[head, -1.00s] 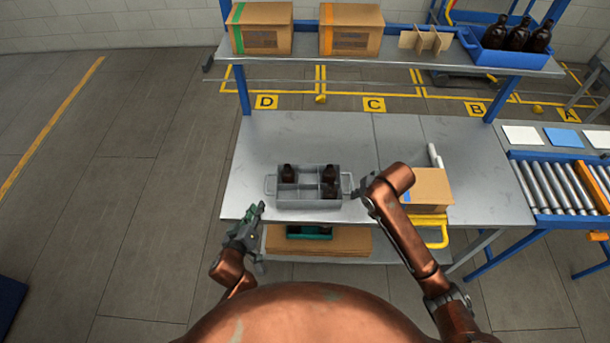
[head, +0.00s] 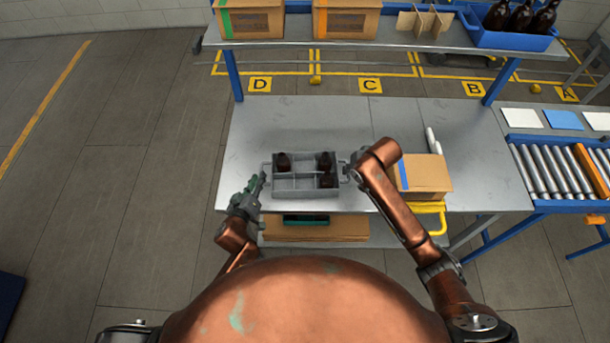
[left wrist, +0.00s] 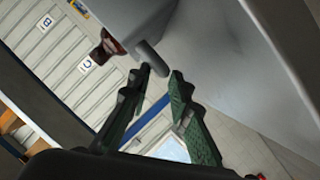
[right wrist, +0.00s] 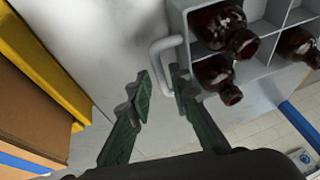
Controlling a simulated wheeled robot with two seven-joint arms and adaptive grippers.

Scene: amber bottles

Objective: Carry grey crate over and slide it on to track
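The grey crate (head: 305,192) stands on the metal table, divided into compartments, with three amber bottles (head: 284,161) in it and some compartments empty. My left gripper (head: 262,178) is at its left handle; in the left wrist view the fingers (left wrist: 160,73) are open, with the handle (left wrist: 152,58) just beyond the tips. My right gripper (head: 347,172) is at its right handle; in the right wrist view the fingers (right wrist: 159,76) are open, with the handle (right wrist: 157,62) by the tips. Neither grips it. A roller track (head: 545,170) lies at the far right, beyond the table.
A cardboard box (head: 423,175) stands on the table right of the crate, with a yellow-handled thing (head: 436,208) at the table's front edge. A shelf (head: 390,40) with boxes and a blue bottle bin (head: 508,36) spans the back. An orange bar (head: 592,172) crosses the rollers.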

